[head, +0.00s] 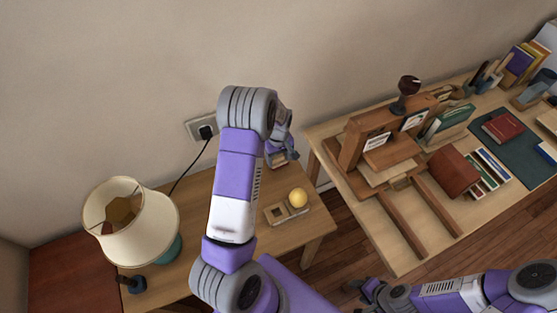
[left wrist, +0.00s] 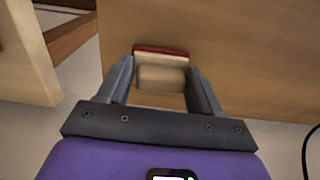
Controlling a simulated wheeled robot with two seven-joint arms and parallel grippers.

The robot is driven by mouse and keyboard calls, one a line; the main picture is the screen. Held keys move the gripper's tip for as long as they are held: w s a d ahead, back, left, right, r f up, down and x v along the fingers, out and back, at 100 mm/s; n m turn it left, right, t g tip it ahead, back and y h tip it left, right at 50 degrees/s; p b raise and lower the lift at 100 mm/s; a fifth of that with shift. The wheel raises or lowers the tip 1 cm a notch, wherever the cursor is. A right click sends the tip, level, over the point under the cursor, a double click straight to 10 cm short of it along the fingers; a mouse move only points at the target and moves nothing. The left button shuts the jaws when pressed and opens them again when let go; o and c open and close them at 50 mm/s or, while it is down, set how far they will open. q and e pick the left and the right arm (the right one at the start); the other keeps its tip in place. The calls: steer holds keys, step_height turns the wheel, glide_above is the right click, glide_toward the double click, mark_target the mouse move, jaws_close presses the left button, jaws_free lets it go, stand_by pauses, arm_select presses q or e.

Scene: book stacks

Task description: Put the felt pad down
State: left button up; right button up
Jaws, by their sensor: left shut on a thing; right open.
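My left gripper (head: 283,155) is over the back of the small wooden side table (head: 312,222), near the wall. In the left wrist view the left gripper (left wrist: 162,78) is shut on a small tan block with a cream layer and a thin red edge, which I take as the felt pad (left wrist: 162,77). The wooden surface lies behind it; I cannot tell whether they touch. The pad is not clear in the head view. My right gripper (head: 368,292) is open and apart from these things, at the bottom of the head view.
A yellow ball (head: 298,198) sits by a small wooden tray (head: 276,215) on the side table. A cream lamp (head: 130,220) stands left, its cord running to a wall socket (head: 203,127). At right, a desk holds a wooden press (head: 372,135), a brown book (head: 453,177) and a green mat (head: 512,158).

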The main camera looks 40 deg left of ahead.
mark_target(281, 162)
arm_select(q)
steer(key=shift+f, duration=0.6)
steer(key=shift+c, duration=0.5)
steer(key=o, duration=1.3)
steer(key=shift+f, duration=0.15)
steer(key=r, duration=0.2)
steer(key=r+p, duration=0.1)
steer(key=r, duration=0.2)
steer(key=d+r, duration=0.1)
steer(key=r, duration=0.1)
steer(key=shift+w+r+p, duration=0.1)
steer(key=shift+r+p, duration=0.2)
steer(key=shift+p, duration=0.1)
